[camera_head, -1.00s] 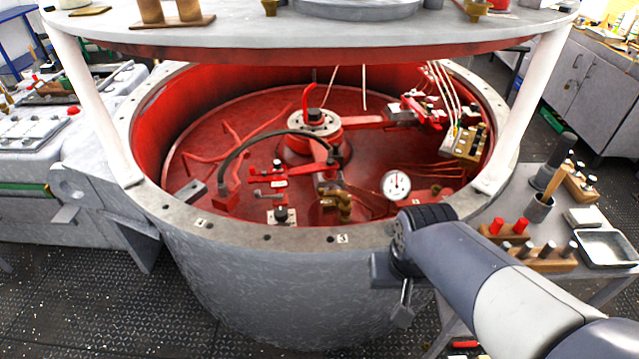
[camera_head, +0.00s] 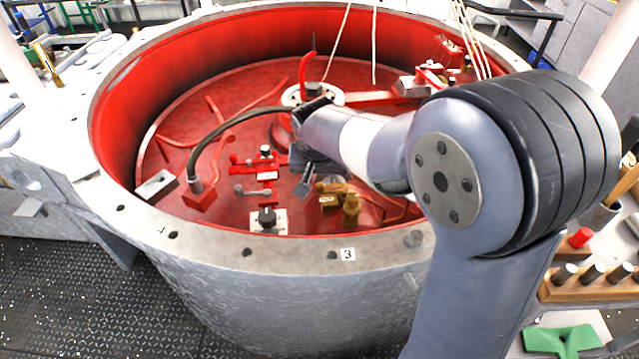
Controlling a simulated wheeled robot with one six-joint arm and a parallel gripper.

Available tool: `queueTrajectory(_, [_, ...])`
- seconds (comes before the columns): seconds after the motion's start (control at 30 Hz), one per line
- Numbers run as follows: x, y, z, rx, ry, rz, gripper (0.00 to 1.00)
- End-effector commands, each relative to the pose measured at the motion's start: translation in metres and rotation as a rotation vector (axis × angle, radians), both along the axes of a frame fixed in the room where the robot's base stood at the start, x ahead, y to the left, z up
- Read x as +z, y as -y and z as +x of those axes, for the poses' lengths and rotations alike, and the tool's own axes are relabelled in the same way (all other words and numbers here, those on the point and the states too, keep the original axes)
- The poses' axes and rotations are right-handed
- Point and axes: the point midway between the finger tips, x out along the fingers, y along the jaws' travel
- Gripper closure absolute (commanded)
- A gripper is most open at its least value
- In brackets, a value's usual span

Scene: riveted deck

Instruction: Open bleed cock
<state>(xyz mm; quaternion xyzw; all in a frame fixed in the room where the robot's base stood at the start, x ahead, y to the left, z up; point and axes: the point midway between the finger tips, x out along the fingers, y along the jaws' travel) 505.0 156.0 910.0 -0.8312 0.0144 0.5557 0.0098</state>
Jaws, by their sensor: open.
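No part is labelled as the bleed cock. Candidates inside the red-lined tub are a small grey-ended lever on a red fitting (camera_head: 256,191), a black knob on a white plate (camera_head: 267,218), and a brass valve fitting (camera_head: 350,208). My gripper (camera_head: 304,187) is open and points down inside the tub. In the picture it lies between the lever fitting and the brass fitting, apparently touching neither. My arm hides the right part of the tub floor, and the dial gauge does not show.
The tub's grey bolted rim (camera_head: 210,240) surrounds the fittings, with a number 3 tag (camera_head: 347,254) at the front. A black hose (camera_head: 225,122) arches left of my gripper. Ropes (camera_head: 374,45) hang at the back. A wooden rack (camera_head: 590,285) stands right.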

Motion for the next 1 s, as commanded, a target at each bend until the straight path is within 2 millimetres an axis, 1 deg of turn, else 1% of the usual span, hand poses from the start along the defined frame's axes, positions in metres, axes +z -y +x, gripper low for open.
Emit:
queueTrajectory(0.03, [-0.012, 0.001, 0.003, -0.001, -0.004, -0.002, 0.59])
queueTrajectory(0.2, [-0.038, 0.001, 0.015, 0.001, -0.003, -0.001, 0.59])
queueTrajectory(0.4, [-0.054, 0.001, 0.022, 0.001, -0.001, -0.001, 0.59])
queueTrajectory(0.73, [-0.057, 0.001, 0.023, 0.001, 0.001, 0.001, 0.59])
queueTrajectory(0.77, [-0.057, 0.001, 0.023, 0.001, 0.001, 0.001, 0.61])
queueTrajectory(1.0, [-0.056, 0.001, 0.023, 0.001, 0.000, 0.000, 0.81])
